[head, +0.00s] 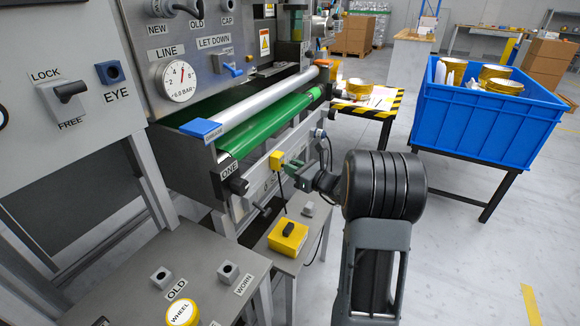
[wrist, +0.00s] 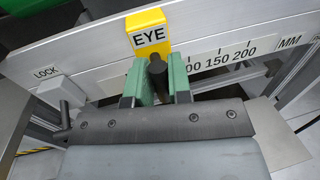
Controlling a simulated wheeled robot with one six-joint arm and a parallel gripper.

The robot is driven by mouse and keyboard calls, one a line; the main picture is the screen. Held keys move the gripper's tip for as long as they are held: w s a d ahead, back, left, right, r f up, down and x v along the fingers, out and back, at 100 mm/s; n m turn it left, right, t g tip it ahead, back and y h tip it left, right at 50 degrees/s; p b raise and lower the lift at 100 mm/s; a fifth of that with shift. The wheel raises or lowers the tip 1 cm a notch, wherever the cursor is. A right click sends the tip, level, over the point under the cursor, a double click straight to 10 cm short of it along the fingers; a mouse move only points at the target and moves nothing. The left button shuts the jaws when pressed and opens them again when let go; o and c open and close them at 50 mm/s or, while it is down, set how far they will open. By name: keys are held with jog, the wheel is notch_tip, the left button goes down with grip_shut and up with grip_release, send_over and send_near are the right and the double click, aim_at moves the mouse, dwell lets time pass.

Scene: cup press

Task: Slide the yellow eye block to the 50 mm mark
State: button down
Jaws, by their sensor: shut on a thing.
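The yellow eye block (wrist: 148,28), marked EYE, sits on the pale rail (wrist: 105,62) at the left part of its printed scale. The numbers 150 and 200 and MM show to its right; the lower marks are hidden behind the block and my fingers. My gripper (wrist: 158,80) has its green fingers shut on the dark round peg (wrist: 157,66) at the front of the block. In the head view the yellow eye block (head: 276,160) is on the machine's front rail, with my gripper (head: 291,170) against its right side.
A LOCK label and a grey clamp with a dark lever (wrist: 62,112) are left of the block. In the head view a yellow box with a black knob (head: 288,238) stands below the rail. A blue crate (head: 483,112) stands on a table at right.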

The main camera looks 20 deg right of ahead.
jog(key=c, duration=1.1)
grip_release()
jog(key=p+v, duration=0.2)
jog(key=v, duration=1.1)
jog(key=shift+s+d, duration=0.2)
jog(key=shift+s, duration=0.15)
